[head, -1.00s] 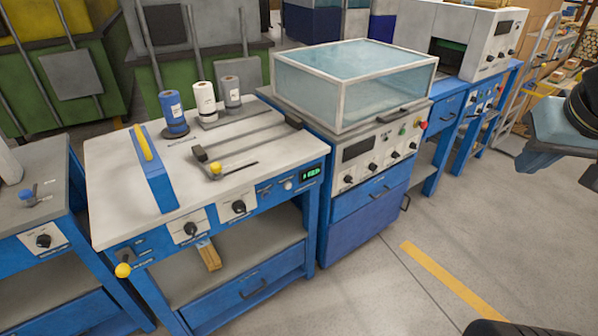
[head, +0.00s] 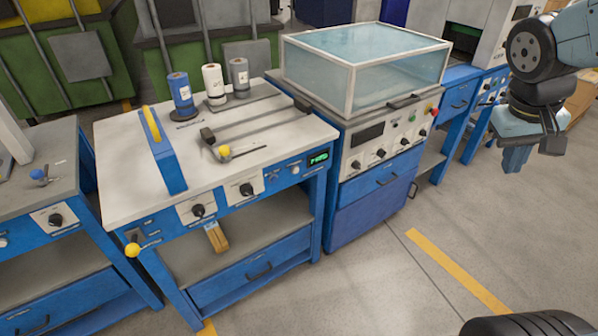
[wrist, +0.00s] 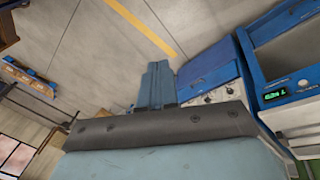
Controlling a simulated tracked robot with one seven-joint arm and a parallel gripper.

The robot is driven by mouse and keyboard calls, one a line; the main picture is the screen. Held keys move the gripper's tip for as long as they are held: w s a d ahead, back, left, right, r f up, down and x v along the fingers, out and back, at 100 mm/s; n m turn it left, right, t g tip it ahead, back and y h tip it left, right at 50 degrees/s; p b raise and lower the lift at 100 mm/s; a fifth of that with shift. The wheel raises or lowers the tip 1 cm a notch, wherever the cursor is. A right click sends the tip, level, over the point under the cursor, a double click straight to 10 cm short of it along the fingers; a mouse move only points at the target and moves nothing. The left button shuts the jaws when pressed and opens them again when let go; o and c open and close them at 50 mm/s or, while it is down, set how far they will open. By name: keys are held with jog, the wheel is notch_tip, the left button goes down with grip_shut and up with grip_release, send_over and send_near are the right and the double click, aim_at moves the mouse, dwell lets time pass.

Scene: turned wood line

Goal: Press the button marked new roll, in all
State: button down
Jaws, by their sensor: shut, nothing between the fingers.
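A blue workbench (head: 130,190) with a pale top stands left of centre in the head view. Its blue front panel holds a small round white button (head: 296,169) beside a green-lit display (head: 318,158). The labels there are too small to read, so I cannot tell which control is marked new roll. The button (wrist: 303,83) and display (wrist: 275,96) also show at the right of the wrist view. My gripper (head: 514,160) is shut and empty, pointing down at the right, well apart from the bench; its fingers show in the wrist view (wrist: 156,84).
A blue cabinet with a glass-sided hood (head: 365,65) stands between the bench and my gripper. Rolls, including a blue one (head: 181,92), stand on the bench. A yellow-knobbed lever (head: 132,250) sticks out at the bench's front left. Clear floor (head: 390,280) lies in front.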

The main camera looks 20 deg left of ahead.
aim_at(296, 171)
jog(key=w+a+f+n+t+h, duration=0.5)
jog(key=w+a+f+n+h, duration=0.6)
jog(key=w+f, duration=0.5)
jog(key=s+a+f+n+t+y, duration=0.1)
jog(key=a+f+n+t+y, duration=0.5)
jog(key=a, duration=0.7)
jog(key=a+f+n+t+y, duration=0.6)
jog(key=a+f+n+y, duration=0.3)
jog(key=a+f, duration=0.3)
jog(key=shift+s+a+n+t, duration=0.4)
jog(key=shift+a+n, duration=0.1)
jog(key=shift+n, duration=0.3)
jog(key=w+a, duration=0.5)
jog(key=a, duration=0.1)
jog(key=shift+w+a, duration=0.35)
jog(key=shift+w, duration=0.05)
jog(key=shift+w+a, duration=0.1)
jog(key=shift+w+a+r, duration=0.1)
jog(key=shift+w+a, duration=0.1)
